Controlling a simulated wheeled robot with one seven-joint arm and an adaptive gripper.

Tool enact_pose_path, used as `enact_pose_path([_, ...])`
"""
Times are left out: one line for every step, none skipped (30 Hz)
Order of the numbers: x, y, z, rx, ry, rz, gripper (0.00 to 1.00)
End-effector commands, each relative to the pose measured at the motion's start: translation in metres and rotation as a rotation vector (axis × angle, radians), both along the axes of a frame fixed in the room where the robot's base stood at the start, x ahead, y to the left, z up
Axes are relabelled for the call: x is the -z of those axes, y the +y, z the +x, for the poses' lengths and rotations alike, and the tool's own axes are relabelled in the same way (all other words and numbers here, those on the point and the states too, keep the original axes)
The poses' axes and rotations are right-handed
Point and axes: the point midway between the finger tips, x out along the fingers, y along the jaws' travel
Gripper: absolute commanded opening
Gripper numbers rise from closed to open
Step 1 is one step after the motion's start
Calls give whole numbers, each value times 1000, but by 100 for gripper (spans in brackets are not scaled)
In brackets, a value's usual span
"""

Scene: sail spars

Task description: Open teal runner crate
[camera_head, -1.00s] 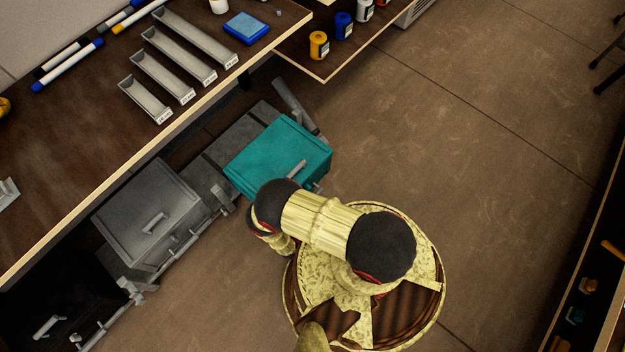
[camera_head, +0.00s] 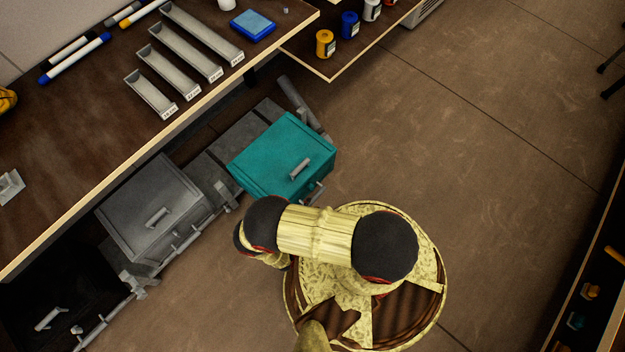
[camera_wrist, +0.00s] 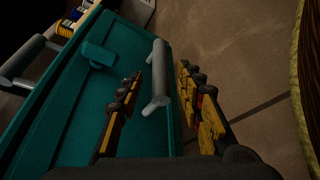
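The teal runner crate (camera_head: 270,155) stands on the floor partly beside the workbench, its lid shut. A grey handle (camera_head: 300,168) lies on its lid, and a grey bar (camera_head: 312,192) shows at its front side, partly hidden by my arm. In the wrist view, the teal crate (camera_wrist: 65,125) fills the left, with one grey handle (camera_wrist: 25,62) at far left. My gripper (camera_wrist: 158,76) is open, its two fingers on either side of another grey bar handle (camera_wrist: 160,62), not closed on it. Contact cannot be told. The head view hides my gripper behind my arm.
A grey crate (camera_head: 155,208) with a handle stands left of the teal one, and a dark crate (camera_head: 50,300) lies further left. The workbench edge (camera_head: 190,110) overhangs them. Open floor (camera_head: 460,150) lies to the right; a shelf (camera_head: 590,290) stands at far right.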

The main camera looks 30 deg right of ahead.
Motion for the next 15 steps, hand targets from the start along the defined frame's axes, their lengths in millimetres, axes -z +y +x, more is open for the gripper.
enact_pose_path([-1,4,-2,-4,1,-1,37])
enact_pose_path([-1,5,-3,-2,1,0,37])
enact_pose_path([-2,6,-5,-2,0,-1,37])
enact_pose_path([-2,7,-5,-3,1,-1,37])
enact_pose_path([-2,8,-6,-3,1,-1,37])
enact_pose_path([-2,9,-7,-1,1,0,37])
enact_pose_path([-2,9,-7,-1,1,0,37])
enact_pose_path([-2,9,-7,0,1,0,37])
enact_pose_path([-2,9,-7,0,1,0,37])
enact_pose_path([-2,9,-8,0,1,0,37])
enact_pose_path([-2,9,-8,0,1,0,37])
enact_pose_path([-2,9,-8,0,1,0,37])
enact_pose_path([-2,9,-8,0,1,0,37])
enact_pose_path([-2,9,-7,0,1,0,37])
enact_pose_path([-2,9,-7,0,1,0,37])
